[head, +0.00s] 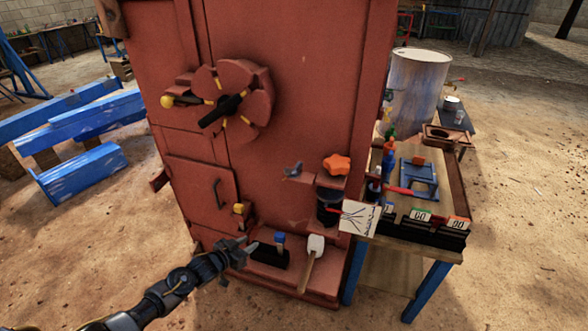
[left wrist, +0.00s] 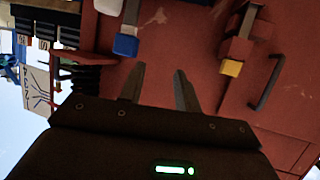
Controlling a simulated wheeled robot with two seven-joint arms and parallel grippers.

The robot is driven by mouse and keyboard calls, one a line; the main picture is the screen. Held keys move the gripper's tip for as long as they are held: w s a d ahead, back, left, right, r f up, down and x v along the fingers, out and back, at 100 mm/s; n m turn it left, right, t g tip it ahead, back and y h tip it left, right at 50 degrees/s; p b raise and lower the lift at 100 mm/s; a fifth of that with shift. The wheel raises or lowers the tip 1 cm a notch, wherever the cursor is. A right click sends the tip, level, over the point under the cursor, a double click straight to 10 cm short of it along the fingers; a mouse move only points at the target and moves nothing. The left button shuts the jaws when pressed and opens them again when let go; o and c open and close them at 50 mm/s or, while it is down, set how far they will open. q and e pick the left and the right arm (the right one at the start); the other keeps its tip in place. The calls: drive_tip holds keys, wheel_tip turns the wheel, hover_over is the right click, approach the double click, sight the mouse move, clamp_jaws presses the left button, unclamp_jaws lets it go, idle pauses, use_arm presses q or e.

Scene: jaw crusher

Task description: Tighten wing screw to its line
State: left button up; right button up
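The grey-blue wing screw (head: 293,170) sits on a small red ledge on the front of the red crusher (head: 290,90), left of an orange star-shaped knob (head: 337,164). Its line is too small to make out. My left gripper (head: 250,247) is below and left of the wing screw, clear of it, in front of the crusher's lower part. In the left wrist view my left gripper (left wrist: 159,85) has its two fingers apart with nothing between them. I cannot make out the wing screw in that view. My right gripper is not in view.
A yellow-ended latch (head: 239,208) and a small door handle (head: 217,193) are left of the wing screw. A cluttered workbench (head: 450,195) is at the right.

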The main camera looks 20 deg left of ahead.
use_arm(q)
drive_tip(key=w+d+r+m+t+h, duration=0.1)
drive_tip(key=w+d+r+h, duration=0.1)
drive_tip(key=r, duration=0.6)
drive_tip(key=w+d+r+m+t+h, duration=0.1)
drive_tip(key=w+r+h, duration=0.15)
drive_tip(key=r, duration=0.55)
drive_tip(key=m+h, duration=0.2)
drive_tip(key=h, duration=0.1)
approach(302, 163)
drive_tip(key=shift+g+y, duration=0.25)
drive_tip(key=shift+g, duration=0.15)
drive_tip(key=p+x, duration=0.2)
drive_tip(key=x, duration=0.5)
drive_tip(key=shift+w+a+r, duration=0.1)
drive_tip(key=shift+w+a, duration=0.05)
drive_tip(key=shift+w, duration=0.15)
clamp_jaws()
